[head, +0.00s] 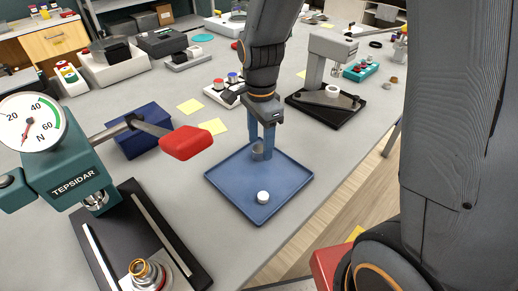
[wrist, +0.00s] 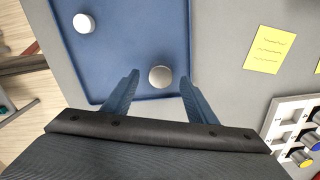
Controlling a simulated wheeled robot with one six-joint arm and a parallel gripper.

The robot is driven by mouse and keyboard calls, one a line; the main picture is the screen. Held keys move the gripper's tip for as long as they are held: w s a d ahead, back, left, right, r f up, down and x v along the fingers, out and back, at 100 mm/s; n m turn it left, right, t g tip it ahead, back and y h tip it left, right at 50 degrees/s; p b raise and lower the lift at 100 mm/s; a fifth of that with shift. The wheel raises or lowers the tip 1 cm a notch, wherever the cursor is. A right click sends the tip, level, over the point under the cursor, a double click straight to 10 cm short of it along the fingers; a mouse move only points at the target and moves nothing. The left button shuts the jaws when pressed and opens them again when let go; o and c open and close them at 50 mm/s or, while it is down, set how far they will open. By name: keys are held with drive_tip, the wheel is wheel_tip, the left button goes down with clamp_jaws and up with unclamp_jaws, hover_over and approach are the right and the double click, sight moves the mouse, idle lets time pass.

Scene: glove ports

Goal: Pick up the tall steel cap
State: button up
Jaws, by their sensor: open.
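The tall steel cap (head: 258,151) stands on the blue tray (head: 230,189), near the tray's far edge. In the wrist view the steel cap (wrist: 160,76) shows as a round grey top between my two blue fingertips, with a gap on either side. My gripper (head: 262,153) is open and points down at the tray, its fingers astride the cap; the near finger hides part of it in the head view. A shorter white cap (head: 263,197) sits apart, nearer the tray's front corner; it also shows in the wrist view (wrist: 84,23).
A teal press with a gauge (head: 70,170) and red handle (head: 188,143) stands left of the tray. A second press (head: 325,75) on a black base stands behind right. Yellow notes (head: 213,126) and a button box (head: 225,91) lie behind. The table edge runs close on the tray's right.

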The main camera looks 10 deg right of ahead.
drive_tip(key=shift+f, duration=0.65)
drive_tip(key=shift+c, duration=0.4)
drive_tip(key=c, duration=1.1)
drive_tip(key=shift+o, duration=0.2)
drive_tip(key=shift+r, duration=0.15)
